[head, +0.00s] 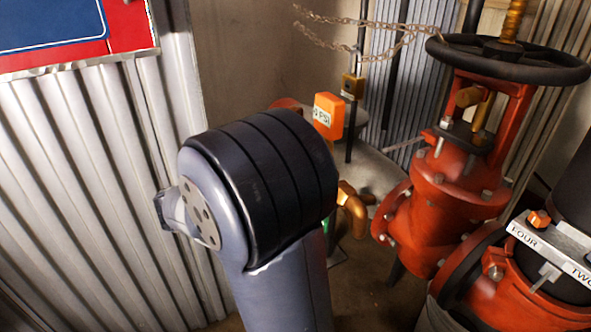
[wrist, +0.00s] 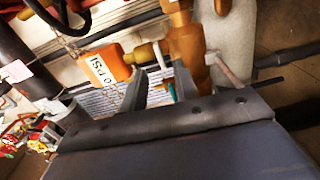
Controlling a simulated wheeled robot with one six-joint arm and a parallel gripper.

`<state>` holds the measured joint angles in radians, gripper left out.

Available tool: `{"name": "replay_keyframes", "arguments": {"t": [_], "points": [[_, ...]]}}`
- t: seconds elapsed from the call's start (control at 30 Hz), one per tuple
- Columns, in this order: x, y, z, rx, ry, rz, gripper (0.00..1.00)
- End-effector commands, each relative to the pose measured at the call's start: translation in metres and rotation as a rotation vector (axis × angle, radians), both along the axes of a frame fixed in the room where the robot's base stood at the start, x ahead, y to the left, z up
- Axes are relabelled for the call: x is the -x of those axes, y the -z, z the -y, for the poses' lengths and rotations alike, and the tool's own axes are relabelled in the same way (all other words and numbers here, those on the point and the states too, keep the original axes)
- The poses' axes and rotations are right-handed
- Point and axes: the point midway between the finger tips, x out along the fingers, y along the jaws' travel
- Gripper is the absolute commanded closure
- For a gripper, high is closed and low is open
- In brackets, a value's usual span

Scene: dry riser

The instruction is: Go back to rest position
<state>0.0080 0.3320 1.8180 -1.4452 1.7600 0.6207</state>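My gripper (wrist: 160,82) shows in the wrist view as two dark fingers standing apart, with nothing visible held between them. It is open. Beyond the fingers are an orange box marked PSI (wrist: 112,67) and a brass-coloured pipe fitting (wrist: 188,45). I cannot tell how far they are from the fingertips. In the head view my arm fills the middle and my gripper does not show. The orange box also shows there (head: 328,112), just behind my arm.
In the head view, a red valve (head: 445,185) with a black handwheel (head: 510,58) stands at the right. A chain (head: 370,42) hangs near the wheel. A label reading FOUR (head: 524,236) is lower right. Corrugated metal wall (head: 80,180) is at the left.

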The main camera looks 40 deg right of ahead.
Motion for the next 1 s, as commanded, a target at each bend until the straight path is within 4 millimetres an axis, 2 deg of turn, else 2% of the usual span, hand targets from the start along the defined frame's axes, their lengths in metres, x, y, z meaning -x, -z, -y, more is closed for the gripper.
{"name": "replay_keyframes", "arguments": {"t": [0.43,0.57,0.8,1.0], "points": [[0.0,0.0,0.0,0.0,0.003,0.0,0.71],[0.003,0.0,0.011,0.0,0.005,0.0,0.71],[0.013,0.0,0.048,0.0,0.006,-0.001,0.71],[0.011,-0.005,0.045,-0.031,0.001,-0.127,0.71]]}}
